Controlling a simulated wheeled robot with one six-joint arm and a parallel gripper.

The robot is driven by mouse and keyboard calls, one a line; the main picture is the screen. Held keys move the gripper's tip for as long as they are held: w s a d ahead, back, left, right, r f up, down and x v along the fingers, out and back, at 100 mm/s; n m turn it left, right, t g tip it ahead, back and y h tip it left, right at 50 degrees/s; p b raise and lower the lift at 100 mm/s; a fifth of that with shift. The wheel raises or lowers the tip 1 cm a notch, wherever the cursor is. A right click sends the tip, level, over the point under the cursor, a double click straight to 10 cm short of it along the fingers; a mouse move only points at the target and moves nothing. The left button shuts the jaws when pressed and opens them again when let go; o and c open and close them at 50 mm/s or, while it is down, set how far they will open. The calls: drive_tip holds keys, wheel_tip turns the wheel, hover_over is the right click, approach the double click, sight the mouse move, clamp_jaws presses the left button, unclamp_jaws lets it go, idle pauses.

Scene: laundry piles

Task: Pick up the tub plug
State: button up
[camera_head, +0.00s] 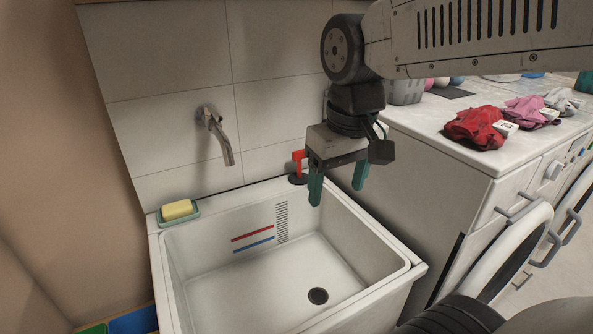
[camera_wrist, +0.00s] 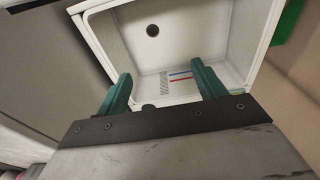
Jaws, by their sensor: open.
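The tub plug (camera_head: 298,168) has a black round base and an upright red handle. It sits on the back rim of the white sink (camera_head: 395,275), near the sink's back right corner. My gripper (camera_head: 338,186) is open and empty, with its green fingers pointing down, just right of the plug and in front of it in the head view. In the wrist view my gripper (camera_wrist: 161,72) shows its fingers spread over the sink. A small dark shape (camera_wrist: 148,107) at the gripper's edge there may be the plug, mostly hidden. The drain hole (camera_head: 318,296) is uncovered.
A yellow sponge (camera_head: 178,209) lies in a green dish on the sink's left back corner. A metal spout (camera_head: 218,136) juts from the tiled wall. The white counter (camera_head: 425,118) at right holds red (camera_head: 475,127) and pink (camera_head: 526,112) cloths. The basin is empty.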

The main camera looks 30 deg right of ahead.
drive_tip(key=w+d+r, duration=0.1)
drive_tip(key=w+d, duration=0.2)
drive_tip(key=w, duration=1.1)
hover_over(300, 150)
drive_tip(key=s+a, duration=0.2)
drive_tip(key=s, duration=0.1)
wheel_tip(300, 150, down, 8)
drive_tip(key=f, duration=0.1)
drive_tip(key=w+d+f, duration=0.1)
drive_tip(key=w+f, duration=0.1)
drive_tip(key=shift+w+d+f, duration=0.2)
drive_tip(key=shift+d+f, duration=0.05)
drive_tip(key=shift+f, duration=0.1)
drive_tip(key=f, duration=0.6)
drive_tip(key=shift+w+d, duration=0.1)
drive_tip(key=shift+w, duration=0.2)
drive_tip(key=shift+r, duration=0.1)
drive_tip(key=c, duration=1.4)
drive_tip(key=shift+r, duration=0.1)
